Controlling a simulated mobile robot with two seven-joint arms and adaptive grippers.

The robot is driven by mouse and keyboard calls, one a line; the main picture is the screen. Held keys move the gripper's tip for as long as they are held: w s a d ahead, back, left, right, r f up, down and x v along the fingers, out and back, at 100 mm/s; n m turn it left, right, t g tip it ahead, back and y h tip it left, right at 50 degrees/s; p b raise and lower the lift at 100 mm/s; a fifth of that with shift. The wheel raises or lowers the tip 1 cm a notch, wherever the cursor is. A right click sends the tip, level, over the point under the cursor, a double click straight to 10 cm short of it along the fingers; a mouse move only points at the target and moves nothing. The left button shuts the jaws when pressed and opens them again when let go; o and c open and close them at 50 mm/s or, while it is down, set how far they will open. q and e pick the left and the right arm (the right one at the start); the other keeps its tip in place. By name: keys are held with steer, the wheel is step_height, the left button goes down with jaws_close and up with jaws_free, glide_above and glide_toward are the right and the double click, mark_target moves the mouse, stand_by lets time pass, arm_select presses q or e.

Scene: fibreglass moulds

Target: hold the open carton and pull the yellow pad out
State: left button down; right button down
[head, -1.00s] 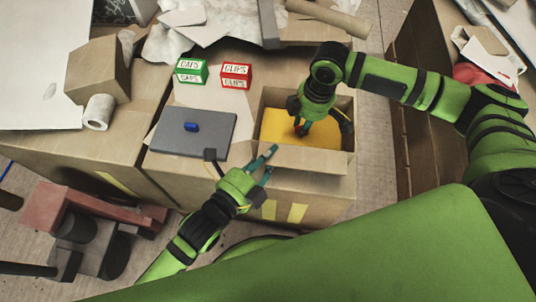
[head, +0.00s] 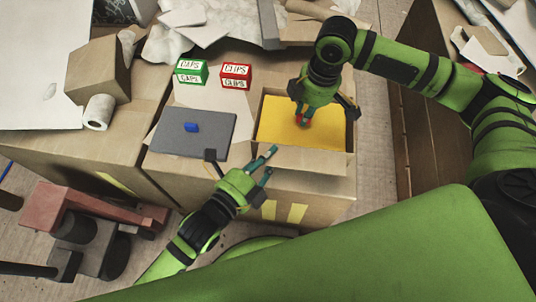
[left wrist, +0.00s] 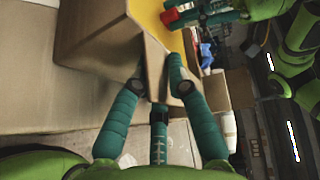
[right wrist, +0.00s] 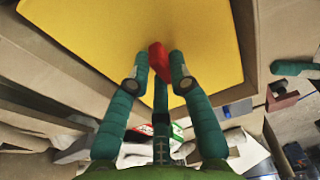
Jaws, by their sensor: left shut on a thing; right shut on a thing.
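The open carton (head: 315,163) stands at the right end of the work surface. The yellow pad (head: 329,131) lies level at about its rim and fills most of the opening. My right gripper (head: 301,117) is shut on a red tab (right wrist: 157,57) on the pad's face; the yellow pad also fills the top of the right wrist view (right wrist: 95,35). My left gripper (head: 268,161) is at the carton's near left corner, shut on its cardboard wall, which shows between the fingers in the left wrist view (left wrist: 156,58). The carton's inside below the pad is hidden.
Left of the carton lies a grey board (head: 210,145) with a blue piece (head: 191,127) on it. A green CAPS box (head: 191,71) and a red CLIPS box (head: 236,76) stand behind. A paper roll (head: 98,112) is further left. Another large cardboard box (head: 400,120) is to the right.

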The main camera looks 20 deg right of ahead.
arm_select(q)
steer(key=shift+f, duration=0.1)
arm_select(e)
steer(key=shift+r, duration=4)
arm_select(q)
steer(key=c, duration=1.3)
jaws_free()
steer(key=shift+s+a, duration=0.65)
steer(key=shift+s, duration=0.7)
steer(key=shift+s+a, duration=0.65)
steer(key=shift+s, duration=0.75)
steer(key=shift+s+a, duration=0.65)
steer(key=shift+s, duration=0.7)
steer(key=shift+w, duration=0.1)
